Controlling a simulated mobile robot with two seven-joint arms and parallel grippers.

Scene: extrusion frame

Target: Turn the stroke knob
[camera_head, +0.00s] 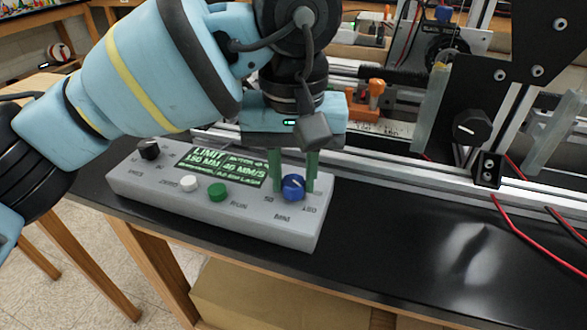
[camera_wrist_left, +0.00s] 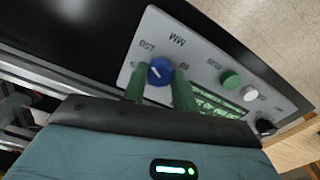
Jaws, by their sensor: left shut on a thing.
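A grey control box (camera_head: 240,224) sits on the black bench top. The blue stroke knob (camera_head: 293,187) is at its right end, between the printed marks 50 and 150, with MM below. My left gripper (camera_head: 294,190) points down from above, its green fingers on either side of the blue knob and shut on it. In the left wrist view the blue knob (camera_wrist_left: 160,71) shows between the green fingers (camera_wrist_left: 159,90), its white pointer line visible. My right gripper is not in view.
The box also carries a green button (camera_head: 217,192), a white button (camera_head: 189,183), a black knob (camera_head: 148,149) and a lit display (camera_head: 228,167). An aluminium extrusion frame (camera_head: 430,178) runs behind. Red wires (camera_head: 540,238) lie at right. The bench right of the box is clear.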

